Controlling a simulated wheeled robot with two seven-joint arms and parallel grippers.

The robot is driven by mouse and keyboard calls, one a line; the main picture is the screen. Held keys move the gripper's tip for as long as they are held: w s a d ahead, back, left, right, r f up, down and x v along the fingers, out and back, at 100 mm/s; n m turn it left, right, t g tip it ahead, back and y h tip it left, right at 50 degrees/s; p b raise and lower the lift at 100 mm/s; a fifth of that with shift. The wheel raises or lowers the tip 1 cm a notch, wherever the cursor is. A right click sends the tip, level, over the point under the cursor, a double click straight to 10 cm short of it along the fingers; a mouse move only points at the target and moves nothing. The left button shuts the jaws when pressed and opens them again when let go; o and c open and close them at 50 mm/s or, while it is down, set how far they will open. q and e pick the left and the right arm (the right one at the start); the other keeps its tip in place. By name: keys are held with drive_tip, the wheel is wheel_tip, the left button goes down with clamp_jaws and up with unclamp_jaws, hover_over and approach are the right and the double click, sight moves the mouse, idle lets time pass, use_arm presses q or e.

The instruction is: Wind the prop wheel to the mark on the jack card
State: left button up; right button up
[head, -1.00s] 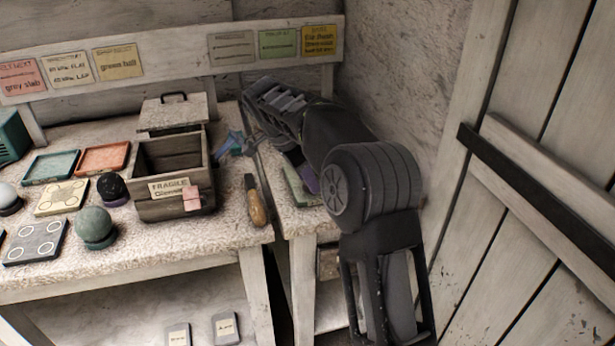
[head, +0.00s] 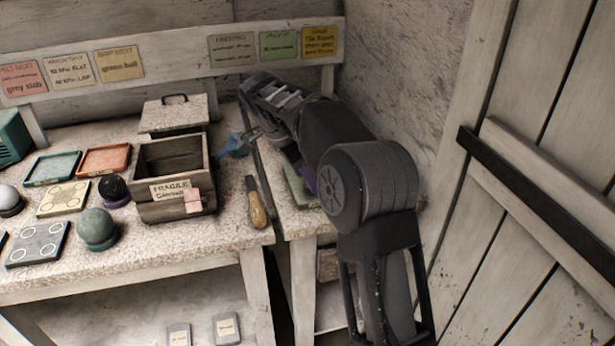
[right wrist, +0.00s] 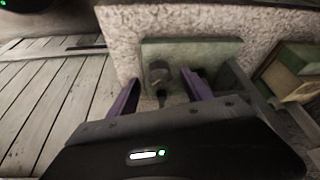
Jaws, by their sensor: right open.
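A green plate (right wrist: 205,50) carries a small grey round part (right wrist: 160,72) that looks like the prop wheel; any mark on it is too small to make out. My right gripper (right wrist: 159,80) has its purple fingers open on either side of this part, and I cannot tell whether they touch it. In the head view the green plate (head: 299,188) is partly hidden behind my right arm, with a purple finger beside it. A green card (head: 279,44), perhaps the jack card, is on the back board; its text is unreadable. My left gripper is out of view.
A wooden box marked fragile (head: 172,205) stands left of the right arm. A wooden-handled tool (head: 256,208) lies near the bench edge, and a blue object (head: 234,146) is beside the box. Spheres and trays fill the left. A plank door (head: 545,190) is at right.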

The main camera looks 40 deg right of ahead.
drive_tip(key=p+v, duration=0.4)
drive_tip(key=v, duration=0.1)
drive_tip(key=shift+a+r, duration=0.1)
drive_tip(key=shift+r, duration=0.3)
